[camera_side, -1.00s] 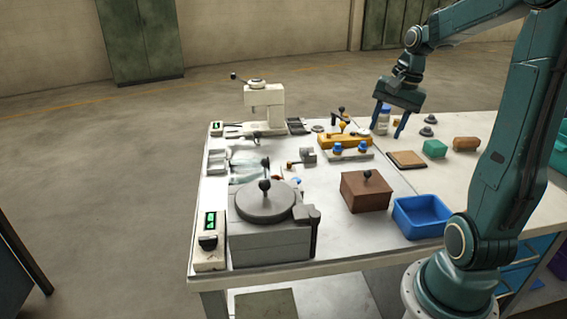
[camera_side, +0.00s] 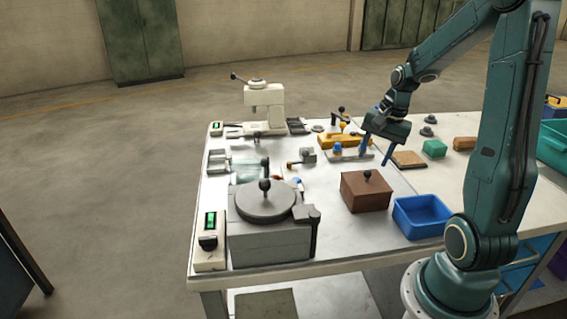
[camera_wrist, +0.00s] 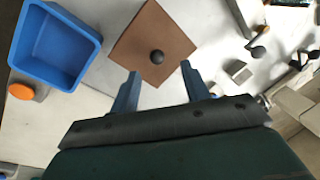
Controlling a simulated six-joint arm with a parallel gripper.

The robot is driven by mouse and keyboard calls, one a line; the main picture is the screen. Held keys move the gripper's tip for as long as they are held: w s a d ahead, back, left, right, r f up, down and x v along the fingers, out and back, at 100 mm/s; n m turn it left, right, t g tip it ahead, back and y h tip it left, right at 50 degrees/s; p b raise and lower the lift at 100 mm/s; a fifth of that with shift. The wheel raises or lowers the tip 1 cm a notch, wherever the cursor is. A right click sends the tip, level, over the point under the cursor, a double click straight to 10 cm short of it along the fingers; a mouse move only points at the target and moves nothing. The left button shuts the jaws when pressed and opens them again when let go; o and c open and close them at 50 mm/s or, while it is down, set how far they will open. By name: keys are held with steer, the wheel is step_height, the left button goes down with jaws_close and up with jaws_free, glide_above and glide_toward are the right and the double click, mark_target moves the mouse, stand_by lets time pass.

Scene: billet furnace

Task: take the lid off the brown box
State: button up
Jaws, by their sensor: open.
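The brown box (camera_side: 366,195) stands on the table with its lid (camera_side: 365,181) on top. A dark round knob (camera_side: 367,173) rises from the middle of the lid. In the wrist view the square brown lid (camera_wrist: 138,45) with its dark knob (camera_wrist: 157,57) lies just beyond the fingertips. My gripper (camera_side: 374,160) is open and empty, pointing down above the table, behind and above the box. Its two blue fingers show apart in the wrist view (camera_wrist: 161,71), with the knob between their lines but farther off.
An open blue bin (camera_side: 421,216) stands close to the right of the box. A grey round-topped furnace (camera_side: 268,230) with a knob is at the left. A yellow fixture (camera_side: 338,141), a brown pad (camera_side: 408,160) and a green block (camera_side: 434,149) lie behind.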

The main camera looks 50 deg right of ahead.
mark_target(370, 171)
steer(key=shift+w+a+f, duration=0.1)
steer(key=shift+w+f, duration=0.05)
steer(key=shift+f, duration=1.15)
steer(key=shift+w+a+f, duration=0.1)
steer(key=shift+f, duration=1.15)
jaws_close()
